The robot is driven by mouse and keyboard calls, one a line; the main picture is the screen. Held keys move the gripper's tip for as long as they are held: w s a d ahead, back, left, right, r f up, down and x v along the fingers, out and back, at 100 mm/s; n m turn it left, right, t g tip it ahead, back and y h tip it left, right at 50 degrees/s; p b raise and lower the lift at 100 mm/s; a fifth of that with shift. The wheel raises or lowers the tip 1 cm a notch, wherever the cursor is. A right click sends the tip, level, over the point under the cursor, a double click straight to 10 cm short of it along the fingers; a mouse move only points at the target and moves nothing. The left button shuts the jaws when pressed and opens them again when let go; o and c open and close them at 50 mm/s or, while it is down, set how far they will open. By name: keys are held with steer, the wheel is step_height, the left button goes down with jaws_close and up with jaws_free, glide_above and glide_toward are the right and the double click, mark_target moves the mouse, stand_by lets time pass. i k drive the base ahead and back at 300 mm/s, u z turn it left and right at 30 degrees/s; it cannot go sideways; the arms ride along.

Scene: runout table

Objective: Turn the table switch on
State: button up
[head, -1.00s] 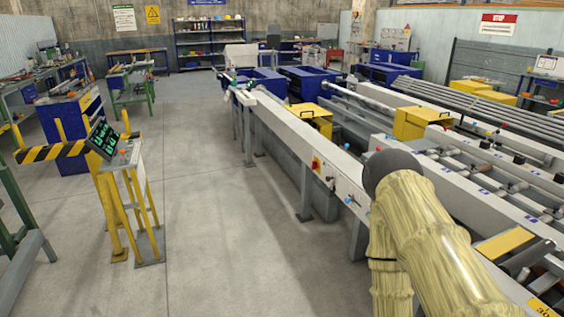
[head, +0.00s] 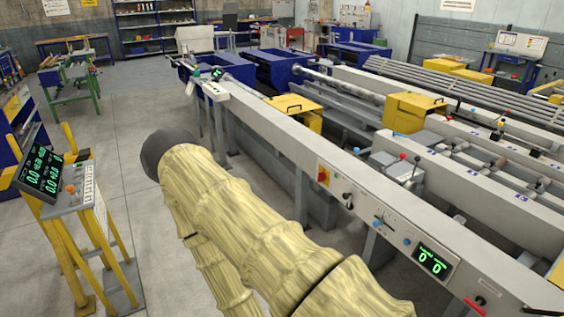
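The long grey runout table (head: 264,120) runs from the back toward the lower right. My arm, in a pale yellow sleeve with a dark rounded joint, stands left of these controls. My gripper is not visible.
A yellow-legged console (head: 82,195) with a tilted green-lit screen (head: 40,167) stands at the left. Clear floor (head: 130,105) lies between it and the table. Blue bins (head: 276,65) and yellow boxes (head: 413,110) stand farther back.

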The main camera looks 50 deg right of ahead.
mark_target(322, 177)
steer(key=z, duration=0.45)
steer(key=i, duration=1.45)
steer(key=z, duration=1.15)
steer(key=i, duration=0.35)
steer(key=z, duration=0.15)
